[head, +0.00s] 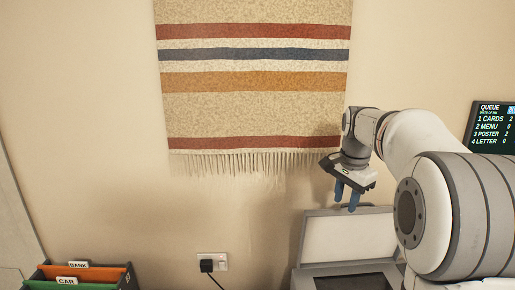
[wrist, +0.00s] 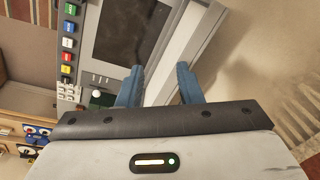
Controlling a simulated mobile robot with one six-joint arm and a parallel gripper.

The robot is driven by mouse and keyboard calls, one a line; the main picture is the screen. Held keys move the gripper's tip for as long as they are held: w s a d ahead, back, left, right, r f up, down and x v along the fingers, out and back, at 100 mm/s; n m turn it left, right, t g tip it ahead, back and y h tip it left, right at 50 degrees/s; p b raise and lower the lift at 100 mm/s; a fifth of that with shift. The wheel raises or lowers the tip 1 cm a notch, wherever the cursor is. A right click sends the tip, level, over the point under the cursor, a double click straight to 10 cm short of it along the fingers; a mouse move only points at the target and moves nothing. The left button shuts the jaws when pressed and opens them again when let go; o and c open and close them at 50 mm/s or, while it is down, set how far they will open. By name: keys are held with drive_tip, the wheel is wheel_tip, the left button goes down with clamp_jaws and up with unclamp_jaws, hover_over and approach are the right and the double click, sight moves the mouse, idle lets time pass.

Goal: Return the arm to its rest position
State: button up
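My gripper (head: 346,194) is raised in front of the wall at the right of the head view, pointing down above a grey machine with its lid up. In the wrist view its two blue fingers (wrist: 158,85) stand apart with nothing between them. My white and grey arm reaches in from the right edge of the head view.
The grey machine (head: 308,272) has a raised lid (head: 348,237); its dark panel and coloured buttons (wrist: 68,42) show in the wrist view. A striped hanging (head: 252,110) is on the wall. A file box (head: 50,285) stands lower left, a queue screen (head: 492,128) at right.

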drive_tip(key=s+a+f+n+b, duration=0.1)
drive_tip(key=s+f+n, duration=0.3)
drive_tip(key=s, duration=0.5)
drive_tip(key=s+a+f+n+t+b, duration=0.1)
drive_tip(key=s+a+f+n, duration=0.3)
drive_tip(key=s, duration=0.4)
drive_tip(key=s+a+f+n+b, duration=0.2)
drive_tip(key=s+f, duration=0.4)
drive_tip(key=s, duration=0.3)
drive_tip(key=shift+s+a+n+t, duration=0.4)
drive_tip(key=shift+a+n, duration=0.1)
drive_tip(key=shift+n, duration=0.4)
